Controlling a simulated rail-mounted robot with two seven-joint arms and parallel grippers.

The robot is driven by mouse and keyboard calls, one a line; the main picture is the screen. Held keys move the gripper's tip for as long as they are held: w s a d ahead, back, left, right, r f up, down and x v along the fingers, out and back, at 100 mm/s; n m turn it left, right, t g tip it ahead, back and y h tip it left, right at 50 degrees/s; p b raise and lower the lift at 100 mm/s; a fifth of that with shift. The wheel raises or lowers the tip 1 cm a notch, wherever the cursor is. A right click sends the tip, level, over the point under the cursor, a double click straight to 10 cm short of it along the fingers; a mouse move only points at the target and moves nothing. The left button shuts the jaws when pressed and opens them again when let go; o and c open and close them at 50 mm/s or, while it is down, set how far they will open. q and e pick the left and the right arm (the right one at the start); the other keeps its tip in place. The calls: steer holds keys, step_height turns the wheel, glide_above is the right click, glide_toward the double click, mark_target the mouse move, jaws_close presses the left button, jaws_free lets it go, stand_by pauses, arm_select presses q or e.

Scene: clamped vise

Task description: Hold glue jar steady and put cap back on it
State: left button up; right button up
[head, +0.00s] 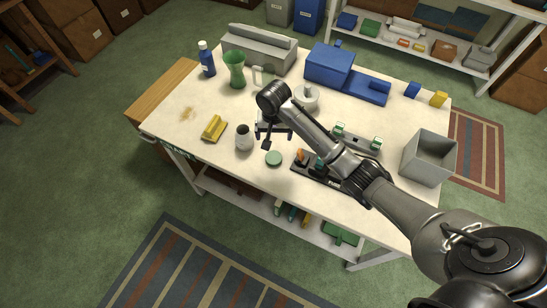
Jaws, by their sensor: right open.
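A small pale jar with a dark open top (244,139), which looks like the glue jar, stands upright near the front edge of the table. A flat round green cap (274,158) lies on the table to its right, closer to the front edge. My right gripper (268,143) is open, pointing down just right of the jar and just behind the cap in the head view. It seems to hold nothing, and its height above the table is hard to tell. My left gripper is not in view.
A yellow block-like item (214,128) lies left of the jar. A black tool rack (305,171) sits right of the cap. The left table surface is mostly clear.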

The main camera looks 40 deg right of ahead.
glide_above(274, 156)
step_height(274, 156, down, 9)
steer(key=shift+a+r, duration=0.1)
steer(key=shift+r, duration=0.1)
stand_by(0.3)
steer(key=shift+f, duration=0.1)
steer(key=shift+f, duration=2.5)
steer(key=shift+c, duration=0.4)
steer(key=c, duration=0.9)
steer(key=shift+w+r, duration=0.1)
steer(key=shift+r, duration=4.95)
